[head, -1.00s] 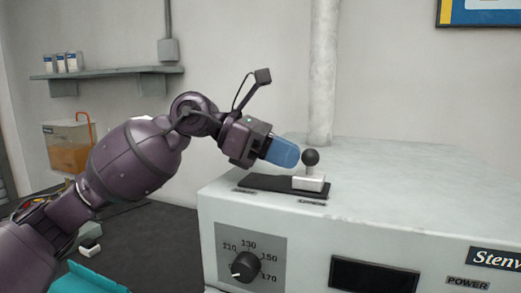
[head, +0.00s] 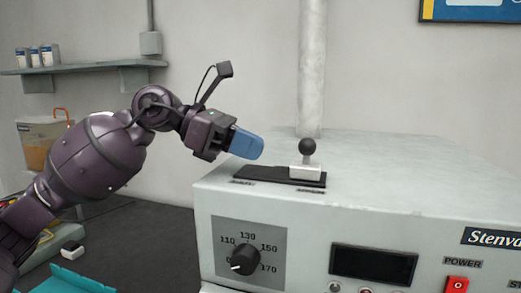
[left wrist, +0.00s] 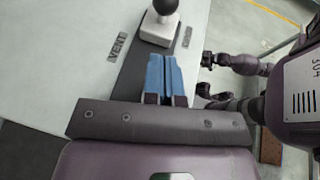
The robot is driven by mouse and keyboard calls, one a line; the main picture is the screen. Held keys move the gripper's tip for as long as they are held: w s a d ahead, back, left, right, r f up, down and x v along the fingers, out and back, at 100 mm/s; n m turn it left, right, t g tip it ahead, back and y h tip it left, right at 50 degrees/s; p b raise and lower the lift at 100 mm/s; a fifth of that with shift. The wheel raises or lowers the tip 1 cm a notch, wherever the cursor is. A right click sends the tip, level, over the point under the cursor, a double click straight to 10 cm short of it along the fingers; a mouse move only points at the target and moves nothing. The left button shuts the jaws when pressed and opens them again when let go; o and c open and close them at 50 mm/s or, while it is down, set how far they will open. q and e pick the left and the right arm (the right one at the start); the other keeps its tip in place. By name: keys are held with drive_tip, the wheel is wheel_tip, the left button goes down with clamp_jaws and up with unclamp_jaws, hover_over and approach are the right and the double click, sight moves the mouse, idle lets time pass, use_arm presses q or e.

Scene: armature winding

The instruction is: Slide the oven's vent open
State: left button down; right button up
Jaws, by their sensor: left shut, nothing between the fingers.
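The vent slider is a white block (head: 305,172) with a black ball knob (head: 307,146) on a short stem. It sits near the right end of a dark track (head: 262,172) on top of the oven (head: 400,185). My left gripper (head: 258,150) has blue fingers that are shut and empty. They are above the track, left of the knob and clear of it. In the left wrist view the shut fingers (left wrist: 166,62) point toward the slider block (left wrist: 158,30), with a gap between. Dark arm parts of mine show at the right there; the right gripper's opening is unclear.
The oven front has a temperature dial (head: 245,259), a dark display (head: 374,263) and a red power switch (head: 457,284). A grey pipe (head: 312,70) rises behind the oven. A shelf (head: 85,67) is on the wall at left. The oven top right of the slider is clear.

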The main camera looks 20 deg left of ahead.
use_arm(q)
drive_tip(key=v, duration=0.8)
drive_tip(key=shift+a+r+b, duration=0.15)
drive_tip(key=shift+b, duration=0.15)
drive_tip(key=shift+a+r, duration=0.1)
